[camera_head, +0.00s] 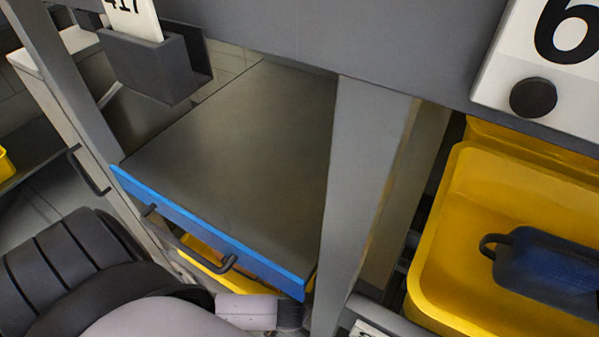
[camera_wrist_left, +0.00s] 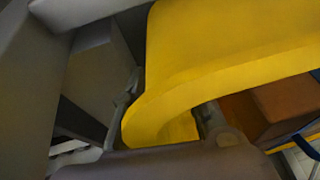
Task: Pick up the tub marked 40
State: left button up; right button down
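No mark 40 is readable in either view. In the left wrist view a yellow tub (camera_wrist_left: 215,45) fills the upper middle, very close, with its thick rim curving down between the fingers. My left gripper (camera_wrist_left: 165,115) has its fingers apart, one on each side of this yellow part; I cannot tell whether they touch it. In the head view my left arm is at the bottom left, and its fingers are not clearly visible. A strip of a yellow tub (camera_head: 207,256) shows below the blue-edged shelf, mostly hidden. My right gripper is not in view.
The grey shelf (camera_head: 235,130) with a blue front edge is empty. A grey post (camera_head: 358,190) stands to its right. Further right, another yellow tub (camera_head: 450,235) holds a dark blue pouch (camera_head: 550,265). A sign (camera_head: 550,50) above reads 6. A brown box (camera_wrist_left: 285,97) shows in the wrist view.

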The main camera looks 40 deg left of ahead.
pick_arm(q)
jog(key=shift+c, duration=0.2)
grip_shut()
dwell(0.7)
jog(key=shift+w+r, duration=0.15)
jog(key=shift+r, duration=0.15)
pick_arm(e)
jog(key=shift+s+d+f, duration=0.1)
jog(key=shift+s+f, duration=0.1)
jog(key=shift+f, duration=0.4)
pick_arm(q)
jog(key=shift+r+p, duration=0.25)
jog(key=shift+p, duration=0.3)
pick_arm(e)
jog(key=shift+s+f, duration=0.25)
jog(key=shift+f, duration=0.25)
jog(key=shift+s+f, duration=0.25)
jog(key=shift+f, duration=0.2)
pick_arm(q)
jog(key=shift+r, duration=0.1)
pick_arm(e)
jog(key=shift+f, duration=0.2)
pick_arm(q)
jog(key=shift+r, duration=0.1)
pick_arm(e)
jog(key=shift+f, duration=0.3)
